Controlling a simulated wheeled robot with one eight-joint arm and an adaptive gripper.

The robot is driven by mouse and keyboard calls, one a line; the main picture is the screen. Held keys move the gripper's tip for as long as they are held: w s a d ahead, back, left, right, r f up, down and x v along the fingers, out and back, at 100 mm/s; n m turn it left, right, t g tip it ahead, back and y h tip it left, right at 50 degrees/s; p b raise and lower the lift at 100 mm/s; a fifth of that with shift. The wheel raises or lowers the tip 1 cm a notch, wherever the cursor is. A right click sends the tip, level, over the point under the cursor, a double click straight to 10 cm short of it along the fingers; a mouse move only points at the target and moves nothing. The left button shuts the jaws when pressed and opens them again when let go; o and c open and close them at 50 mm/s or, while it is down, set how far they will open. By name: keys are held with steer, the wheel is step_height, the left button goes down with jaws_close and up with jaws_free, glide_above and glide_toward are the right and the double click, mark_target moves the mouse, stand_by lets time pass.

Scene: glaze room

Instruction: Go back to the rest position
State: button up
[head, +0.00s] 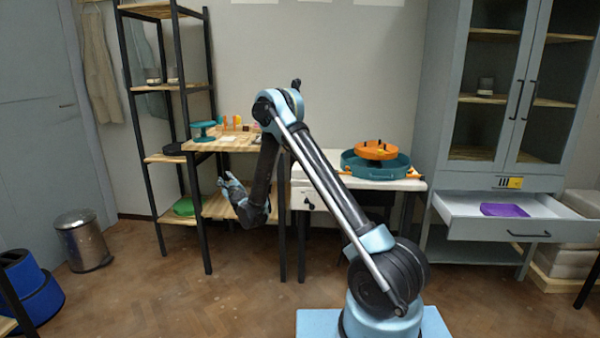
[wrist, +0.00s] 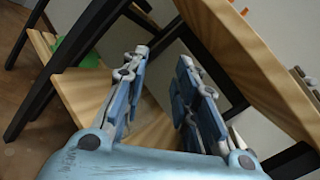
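My gripper (head: 228,182) hangs at the end of my folded arm, left of the middle in the head view, in front of the wooden shelf table (head: 232,144) and below its top. In the wrist view my gripper (wrist: 163,68) has its two blue-grey fingers apart with nothing between them. A wooden board shows behind and between the fingers.
A dark-framed rack (head: 184,87) stands left of the table. A white table (head: 410,184) with a teal basin (head: 360,168) and an orange stand (head: 376,150) is to the right. A cabinet drawer (head: 470,222) is pulled out, holding a purple item (head: 504,210). Open floor lies in front.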

steer(key=s+d+r+n+g+y, duration=0.15)
steer(key=s+d+r+n, duration=0.25)
steer(key=d+r+n, duration=0.4)
steer(key=s+d+r+n+g, duration=0.35)
steer(key=d+r, duration=0.35)
steer(key=r, duration=0.3)
steer(key=s+d+n+g+h, duration=0.3)
steer(key=s+d+n, duration=0.4)
steer(key=s+d, duration=0.65)
steer(key=s+d+f+n+g+h, duration=0.1)
steer(key=s+d+f, duration=0.3)
steer(key=s+d, duration=0.4)
steer(key=s+d+f+n+g+h, duration=0.2)
steer(key=s+d+f, duration=0.3)
steer(key=s, duration=1)
steer(key=s+d+f+n+g+h, duration=0.2)
steer(key=s+d+f+g+h, duration=0.1)
steer(key=s+d, duration=0.9)
step_height(320, 180, down, 2)
steer(key=shift+f+h, duration=0.2)
steer(key=shift+h, duration=0.25)
steer(key=shift+d+n, duration=0.15)
steer(key=shift+n, duration=0.1)
